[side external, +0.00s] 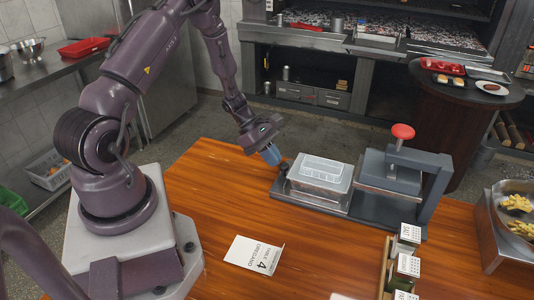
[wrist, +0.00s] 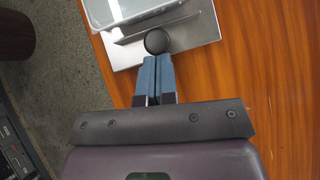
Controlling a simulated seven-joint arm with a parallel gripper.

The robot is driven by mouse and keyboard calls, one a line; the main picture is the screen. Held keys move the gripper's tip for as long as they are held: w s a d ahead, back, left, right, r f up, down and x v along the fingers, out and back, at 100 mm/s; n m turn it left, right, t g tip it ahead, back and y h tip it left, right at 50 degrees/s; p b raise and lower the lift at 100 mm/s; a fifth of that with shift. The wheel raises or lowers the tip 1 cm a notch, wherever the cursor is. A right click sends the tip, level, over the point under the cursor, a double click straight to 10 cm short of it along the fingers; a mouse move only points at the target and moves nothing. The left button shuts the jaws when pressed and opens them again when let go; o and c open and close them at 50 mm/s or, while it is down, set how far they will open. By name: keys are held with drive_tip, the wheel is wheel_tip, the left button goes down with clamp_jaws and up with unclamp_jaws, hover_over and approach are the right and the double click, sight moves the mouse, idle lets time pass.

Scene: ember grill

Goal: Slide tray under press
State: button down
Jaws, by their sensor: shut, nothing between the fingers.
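The tray (side external: 320,176), a metal box with a clear lid, sits on the left part of the press's base, outside the press frame. A corner of the tray (wrist: 112,12) also shows in the wrist view. The press (side external: 400,170) is a dark grey frame with a red knob (side external: 403,132) on top, to the right of the tray. A black round knob (wrist: 157,41) stands at the near edge of the metal base. My gripper (side external: 278,162) is shut and empty, its blue fingertips (wrist: 156,62) right at the black knob, apparently touching it. The exact contact is unclear.
A folded card marked 4 (side external: 254,254) lies on the wooden table (side external: 205,190). A rack of spice shakers (side external: 405,265) stands in front of the press. A metal pan with food (side external: 515,215) is at the right. The table left of the tray is clear.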

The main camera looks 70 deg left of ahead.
sight(330, 165)
drive_tip(key=w+d, duration=1.1)
drive_tip(key=shift+w+d, duration=0.3)
drive_tip(key=shift+d, duration=0.1)
